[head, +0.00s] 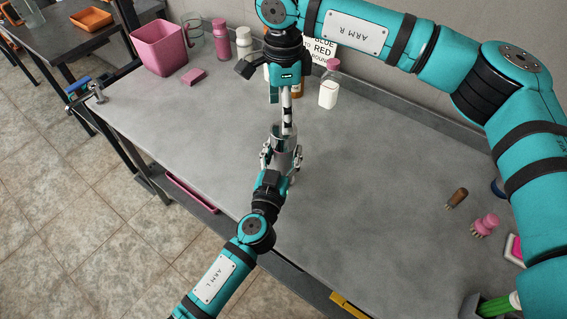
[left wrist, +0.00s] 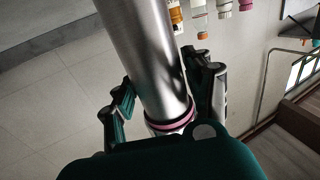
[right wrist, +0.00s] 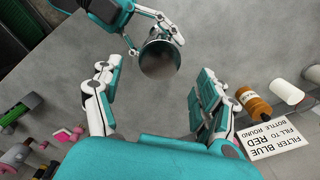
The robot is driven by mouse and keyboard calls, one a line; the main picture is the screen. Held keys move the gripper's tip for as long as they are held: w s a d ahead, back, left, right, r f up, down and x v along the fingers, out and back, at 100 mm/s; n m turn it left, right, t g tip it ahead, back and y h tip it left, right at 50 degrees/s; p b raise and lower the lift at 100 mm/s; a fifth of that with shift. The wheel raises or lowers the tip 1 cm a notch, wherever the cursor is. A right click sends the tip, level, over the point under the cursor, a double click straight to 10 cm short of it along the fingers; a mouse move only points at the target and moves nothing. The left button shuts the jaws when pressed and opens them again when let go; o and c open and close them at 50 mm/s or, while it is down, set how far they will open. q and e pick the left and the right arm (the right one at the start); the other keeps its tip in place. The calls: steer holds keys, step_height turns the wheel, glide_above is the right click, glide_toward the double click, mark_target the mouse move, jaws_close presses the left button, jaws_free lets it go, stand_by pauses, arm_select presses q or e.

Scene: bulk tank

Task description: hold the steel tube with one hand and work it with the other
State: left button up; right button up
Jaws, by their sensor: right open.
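The steel tube (head: 286,150) stands roughly upright above the bench, in my left gripper. In the left wrist view the shiny tube (left wrist: 145,55) runs between the fingers, with a pink ring at its near end. My left gripper (head: 279,162) is closed around it from the front. My right gripper (right wrist: 153,75) is open and empty, above the tube. In the right wrist view the tube's round dark open end (right wrist: 160,58) lies beyond and between the spread fingers, apart from them. The tube's lower end is partly hidden by the left gripper in the head view.
A pink tub (head: 160,47), a pink block (head: 193,77) and several bottles stand along the back of the grey bench (head: 370,190). Brushes (head: 485,225) are at the right. The bench middle is clear.

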arm_select(q)
jaws_close()
arm_select(e)
steer(key=m, duration=0.5)
steer(key=shift+m, duration=0.3)
steer(key=m, duration=1.2)
steer(key=shift+m, duration=0.3)
steer(key=m, duration=0.4)
steer(key=shift+m, duration=0.3)
steer(key=m, duration=0.3)
steer(key=shift+m, duration=0.3)
steer(key=shift+f+m, duration=0.3)
steer(key=shift+f, duration=3.75)
